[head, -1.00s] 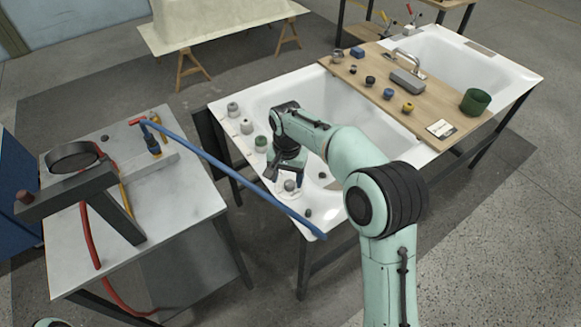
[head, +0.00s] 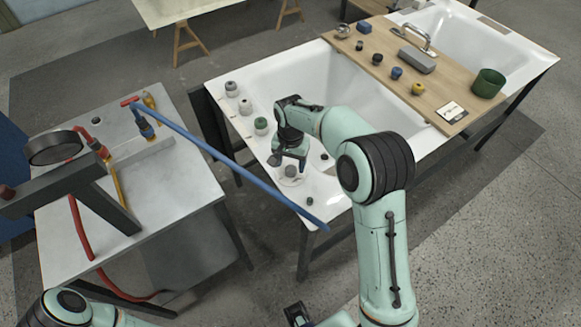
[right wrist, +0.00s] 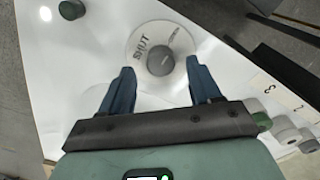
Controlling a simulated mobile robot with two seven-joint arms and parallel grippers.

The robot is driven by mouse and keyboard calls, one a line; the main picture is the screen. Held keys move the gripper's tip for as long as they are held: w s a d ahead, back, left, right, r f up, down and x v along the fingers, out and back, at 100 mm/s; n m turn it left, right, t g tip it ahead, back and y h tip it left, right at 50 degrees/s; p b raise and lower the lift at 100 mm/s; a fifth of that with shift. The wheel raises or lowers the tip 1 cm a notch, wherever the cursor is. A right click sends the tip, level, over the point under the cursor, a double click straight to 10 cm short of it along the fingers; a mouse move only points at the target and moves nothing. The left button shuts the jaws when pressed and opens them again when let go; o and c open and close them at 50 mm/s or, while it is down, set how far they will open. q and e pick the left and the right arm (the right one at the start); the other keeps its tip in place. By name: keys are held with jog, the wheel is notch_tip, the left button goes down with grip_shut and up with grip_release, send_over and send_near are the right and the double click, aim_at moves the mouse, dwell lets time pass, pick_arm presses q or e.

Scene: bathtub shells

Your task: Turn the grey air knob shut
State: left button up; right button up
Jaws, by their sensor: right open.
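The grey air knob (head: 291,171) sits on a round pale dial near the front corner of the white tub's rim. In the right wrist view the knob (right wrist: 160,63) stands on the dial (right wrist: 139,65), which carries the word SHUT and a second, unreadable mark. My right gripper (head: 288,162) is above the knob, pointing down. In the right wrist view its blue fingers (right wrist: 163,75) are open, one on each side of the knob with gaps. A link of my left arm shows at the bottom left; a dark part at the bottom middle may be its gripper.
Several capped knobs (head: 261,126) line the tub's left rim. A small dark plug (head: 310,201) is near the front corner. A blue hose (head: 215,153) runs from the grey side table (head: 180,185) to that corner. A wooden board (head: 450,85) with small items spans the tub.

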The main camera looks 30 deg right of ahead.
aim_at(291, 171)
pick_arm(q)
jog(key=shift+f, duration=0.15)
pick_arm(e)
jog(key=shift+f, duration=1.35)
jog(key=c, duration=1)
jog(key=shift+c, duration=0.2)
